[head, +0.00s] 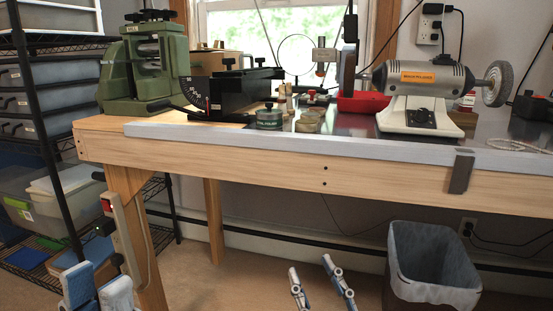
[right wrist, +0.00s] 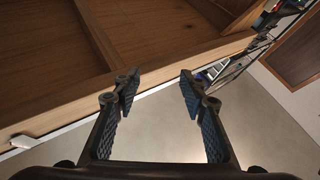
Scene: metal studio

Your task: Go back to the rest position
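My left gripper (head: 97,287) is at the lower left of the head view, in front of the workbench's left leg. Its two blue-grey finger pads stand apart, with nothing seen between them. My right gripper (head: 310,268) is low in the middle of the head view, below the bench's front edge and left of the waste bin. In the right wrist view, its two dark fingers with blue textured pads (right wrist: 158,88) are wide apart and empty. Wood and pale floor show beyond them.
The wooden workbench (head: 300,174) crosses the head view, carrying a green rolling mill (head: 145,68) and a bench polisher (head: 420,82). A lined waste bin (head: 432,262) stands below right. A black shelf rack with drawers (head: 32,77) stands at left. Floor between the grippers looks clear.

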